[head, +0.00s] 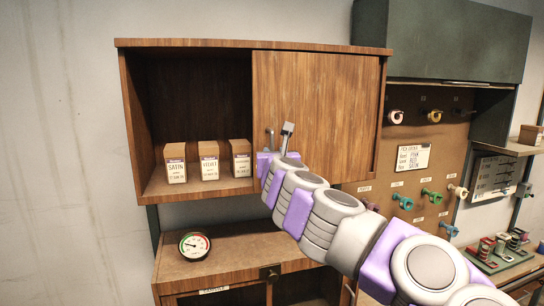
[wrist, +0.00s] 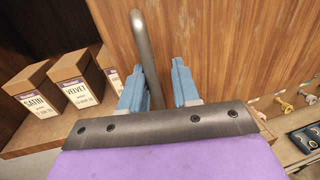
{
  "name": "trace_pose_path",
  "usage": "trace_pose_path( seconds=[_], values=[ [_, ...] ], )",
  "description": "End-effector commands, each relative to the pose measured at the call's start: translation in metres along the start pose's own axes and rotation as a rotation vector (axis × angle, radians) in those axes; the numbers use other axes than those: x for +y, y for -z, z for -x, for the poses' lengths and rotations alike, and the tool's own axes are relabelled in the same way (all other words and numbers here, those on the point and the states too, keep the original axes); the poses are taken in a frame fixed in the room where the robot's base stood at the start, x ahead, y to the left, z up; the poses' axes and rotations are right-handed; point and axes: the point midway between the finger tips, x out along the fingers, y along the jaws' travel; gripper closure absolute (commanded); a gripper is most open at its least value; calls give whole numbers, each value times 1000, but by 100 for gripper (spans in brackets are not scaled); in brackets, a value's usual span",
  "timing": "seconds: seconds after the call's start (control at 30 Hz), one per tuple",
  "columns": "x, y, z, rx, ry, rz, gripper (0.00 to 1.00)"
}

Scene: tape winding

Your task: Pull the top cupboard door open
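The top cupboard (head: 185,44) is a wooden wall unit. Its left half is open to view, and the wooden door (head: 325,95) covers its right half. The door also fills much of the wrist view (wrist: 230,45). A grey curved bar handle (wrist: 147,50) stands in front of the wood in the wrist view. My gripper (wrist: 158,88) has its two blue fingers apart, with the handle between them. The handle is nearer the left finger, and a gap shows to the right finger. In the head view my gripper (head: 279,140) is at the door's left edge, and the handle is hard to make out.
Boxes labelled Satin (head: 176,165) and Velvet (head: 209,162), and a third box (head: 240,160), stand on the open shelf left of my gripper. A round gauge (head: 194,246) sits on the lower counter. A pegboard (head: 440,150) with spools is at the right.

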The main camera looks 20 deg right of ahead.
Motion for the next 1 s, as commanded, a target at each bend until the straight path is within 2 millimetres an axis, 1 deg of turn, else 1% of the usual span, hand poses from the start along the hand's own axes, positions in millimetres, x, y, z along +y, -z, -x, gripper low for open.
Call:
trace_pose_path(
  seconds=[0.27, 0.37, 0.47, 0.77, 1.0],
  values=[
    [1, 1, 0, 1, 1, 0, 69],
    [1, 1, 4, 2, 1, -1, 69],
    [1, 1, 12, 2, -1, -2, 69],
    [1, 1, 55, 1, -3, -3, 69],
    [0, 2, 94, 1, -2, -2, 69]
  ],
)
